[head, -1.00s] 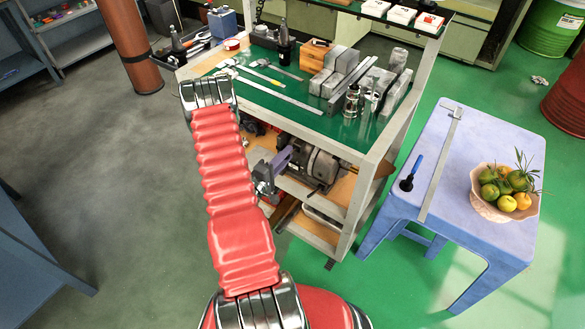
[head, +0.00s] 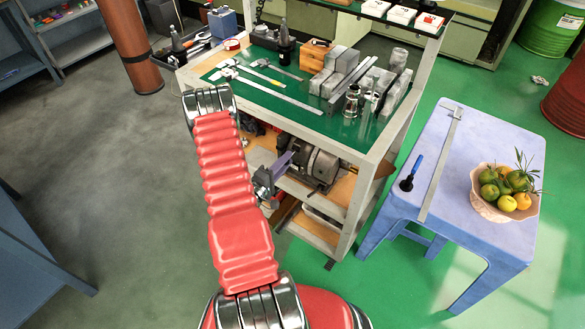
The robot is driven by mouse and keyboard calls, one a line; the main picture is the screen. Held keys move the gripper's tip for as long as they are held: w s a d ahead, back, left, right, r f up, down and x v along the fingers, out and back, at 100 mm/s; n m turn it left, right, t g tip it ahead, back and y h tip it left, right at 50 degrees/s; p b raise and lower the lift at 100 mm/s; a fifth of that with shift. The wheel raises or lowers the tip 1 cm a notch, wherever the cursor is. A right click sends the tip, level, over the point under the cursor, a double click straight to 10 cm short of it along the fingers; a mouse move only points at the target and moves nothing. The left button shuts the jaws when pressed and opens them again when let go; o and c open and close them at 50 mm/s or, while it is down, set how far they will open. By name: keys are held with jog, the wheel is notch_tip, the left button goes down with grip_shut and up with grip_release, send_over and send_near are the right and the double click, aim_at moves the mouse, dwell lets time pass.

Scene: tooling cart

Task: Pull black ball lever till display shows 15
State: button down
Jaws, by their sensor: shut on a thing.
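The grey machine (head: 322,165) stands on the lower shelf of the cart, below the green top. My gripper (head: 289,157), with a purple-grey body, reaches in at the left side of this machine. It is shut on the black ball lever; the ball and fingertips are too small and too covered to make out. No display reading can be made out in the head view.
The cart's green top (head: 225,75) holds rulers, calipers, metal blocks and small fittings. Its pale frame post (head: 352,215) stands right of the machine. A blue table (head: 455,190) with a fruit bowl (head: 500,208) stands at the right. Floor at left is clear.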

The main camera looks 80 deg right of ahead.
jog(key=shift+f, duration=0.2)
jog(key=shift+s+d+f, duration=0.1)
jog(key=shift+f, duration=0.6)
jog(key=shift+r, duration=0.15)
dwell(0.4)
jog(key=shift+w+r, duration=0.2)
jog(key=shift+r, duration=1.5)
